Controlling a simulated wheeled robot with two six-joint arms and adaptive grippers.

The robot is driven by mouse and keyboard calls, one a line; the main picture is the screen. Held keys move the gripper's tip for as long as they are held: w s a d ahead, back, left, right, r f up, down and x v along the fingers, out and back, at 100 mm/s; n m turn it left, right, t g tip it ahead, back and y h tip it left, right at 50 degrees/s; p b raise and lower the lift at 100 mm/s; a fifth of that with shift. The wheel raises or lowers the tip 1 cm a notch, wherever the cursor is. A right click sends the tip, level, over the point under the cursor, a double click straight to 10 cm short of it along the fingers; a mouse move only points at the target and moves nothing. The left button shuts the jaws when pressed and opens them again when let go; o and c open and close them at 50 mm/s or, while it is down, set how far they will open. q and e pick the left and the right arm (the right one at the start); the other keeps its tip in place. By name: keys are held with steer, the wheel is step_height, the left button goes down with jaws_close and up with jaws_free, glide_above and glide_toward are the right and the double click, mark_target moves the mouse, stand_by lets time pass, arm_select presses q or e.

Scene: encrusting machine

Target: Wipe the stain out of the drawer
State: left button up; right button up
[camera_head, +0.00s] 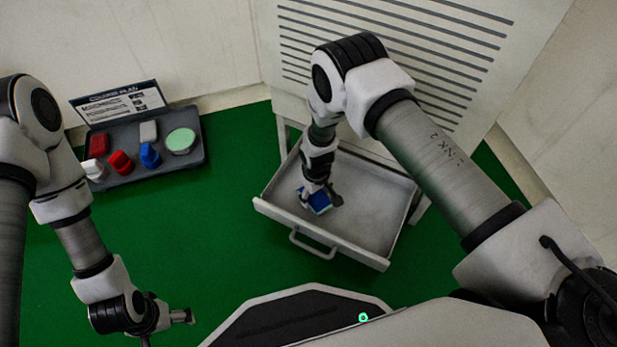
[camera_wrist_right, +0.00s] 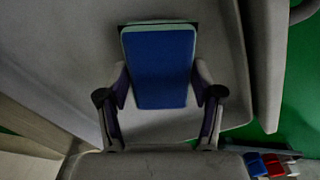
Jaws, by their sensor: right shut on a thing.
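The open drawer (camera_head: 376,205) is light grey and pulled out from the white machine. My right gripper (camera_head: 320,196) reaches down into its left part. It is shut on a blue pad with a pale green edge (camera_head: 318,203), low over or on the drawer floor. In the right wrist view the pad (camera_wrist_right: 160,72) sits between the two fingers, over the grey drawer floor (camera_wrist_right: 222,60). Whether it touches the floor I cannot tell. No stain shows clearly; the pad and gripper cover part of the floor. My left gripper (camera_head: 182,316) is outside the drawer, over green floor, its fingers unclear.
A dark tray (camera_head: 195,163) at the left holds red, white and blue items and a round green piece (camera_head: 181,140); a sign (camera_head: 117,103) stands behind it. The drawer handle (camera_head: 312,245) juts forward. The machine's slatted panel (camera_head: 420,45) rises behind. Green floor between tray and drawer is clear.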

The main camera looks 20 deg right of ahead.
mark_target(316, 196)
steer(key=shift+r+p, duration=0.3)
steer(key=shift+p, duration=0.1)
steer(key=shift+d+r+p, duration=0.1)
steer(key=shift+r+p, duration=0.65)
steer(key=shift+r, duration=0.15)
step_height(316, 196, up, 4)
steer(key=p, duration=0.4)
steer(key=shift+r, duration=0.1)
